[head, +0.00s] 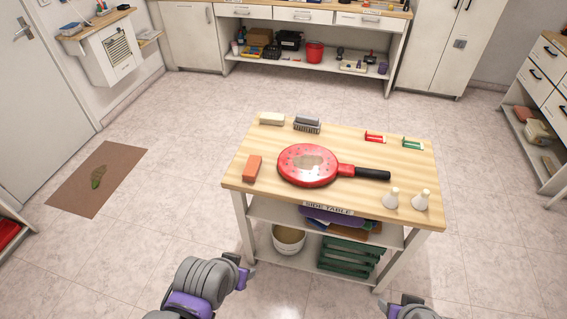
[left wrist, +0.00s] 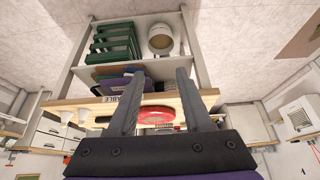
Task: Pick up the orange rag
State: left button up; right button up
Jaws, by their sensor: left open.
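A pile of flat, cloth-like pieces lies on the upper shelf under the side table. A purple piece (head: 330,216) is in front, with an orange-brown piece (head: 357,231) partly showing beside it. An orange block-shaped thing (head: 253,168) lies on the tabletop at the left; I cannot tell which of these is the rag. My left gripper (head: 245,270) is in front of the table, low and left, apart from everything. In the left wrist view its fingers (left wrist: 159,73) are spread and empty, pointing at the shelves. My right gripper (head: 393,307) barely shows at the bottom edge.
The side table (head: 232,184) carries a red pan-shaped thing (head: 308,165), brushes, small red and green items and two white cones. A white bucket (head: 288,240) and a green crate (head: 347,258) stand on its bottom shelf.

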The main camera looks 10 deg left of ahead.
aim_at(253, 165)
jog(key=i+j+z, duration=0.45)
jog(key=i+j, duration=0.15)
jog(key=j, duration=0.35)
